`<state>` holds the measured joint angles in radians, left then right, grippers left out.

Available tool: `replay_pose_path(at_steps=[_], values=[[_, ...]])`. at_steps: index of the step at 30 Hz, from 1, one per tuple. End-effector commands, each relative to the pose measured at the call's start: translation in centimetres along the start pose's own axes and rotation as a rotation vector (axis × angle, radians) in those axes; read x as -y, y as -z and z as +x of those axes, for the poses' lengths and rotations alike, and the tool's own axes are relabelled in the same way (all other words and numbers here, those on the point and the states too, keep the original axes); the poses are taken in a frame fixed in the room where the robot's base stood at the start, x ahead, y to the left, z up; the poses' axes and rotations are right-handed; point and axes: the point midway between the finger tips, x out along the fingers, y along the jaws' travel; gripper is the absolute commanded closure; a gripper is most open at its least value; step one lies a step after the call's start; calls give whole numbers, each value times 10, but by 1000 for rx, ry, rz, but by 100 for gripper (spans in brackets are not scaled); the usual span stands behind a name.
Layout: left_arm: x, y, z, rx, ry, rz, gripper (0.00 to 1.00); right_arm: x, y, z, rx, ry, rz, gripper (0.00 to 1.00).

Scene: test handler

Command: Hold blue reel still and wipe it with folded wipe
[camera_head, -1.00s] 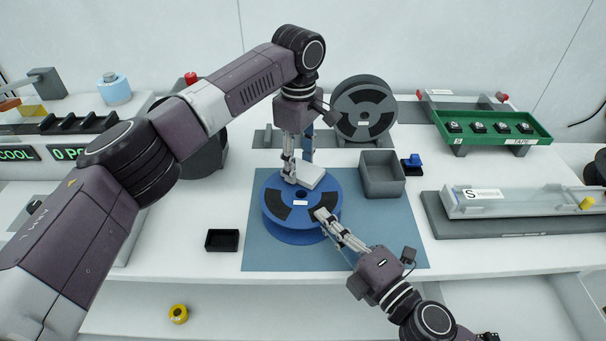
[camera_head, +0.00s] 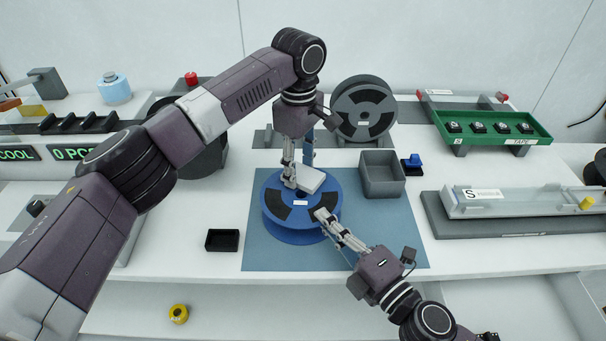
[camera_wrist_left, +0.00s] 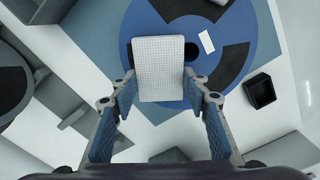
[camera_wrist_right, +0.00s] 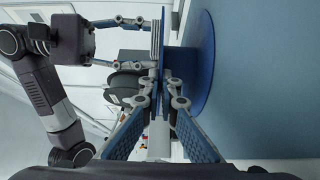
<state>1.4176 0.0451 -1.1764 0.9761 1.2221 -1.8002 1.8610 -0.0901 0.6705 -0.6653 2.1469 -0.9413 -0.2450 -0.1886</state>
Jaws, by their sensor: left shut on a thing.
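The blue reel (camera_head: 272,204) with dark segments and a white label lies flat above the blue mat (camera_head: 266,258). My left gripper (camera_head: 297,184) is shut on the folded wipe (camera_head: 310,180), a white block with a fine grid in the left wrist view (camera_wrist_left: 160,62). The wipe is over the reel's far part, beside the centre hole; whether it presses on the face I cannot tell. My right gripper (camera_head: 322,214) is at the reel's near right rim. In the right wrist view its fingertips (camera_wrist_right: 166,88) close on both sides of the upper flange.
A grey bin (camera_head: 382,187) and a small blue-topped item (camera_head: 413,161) stand right of the reel. A small black tray (camera_head: 222,240) is left of the mat. A grey reel (camera_head: 363,110) stands behind. A green tray (camera_head: 490,128) and a long grey fixture (camera_head: 510,220) are at right.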

Motion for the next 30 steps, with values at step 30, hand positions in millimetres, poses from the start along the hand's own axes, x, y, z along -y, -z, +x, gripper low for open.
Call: replay_pose_path(at_steps=[30], values=[[-12,8,0,0,-2,1,67,1,1,0,-1,1,1,100]])
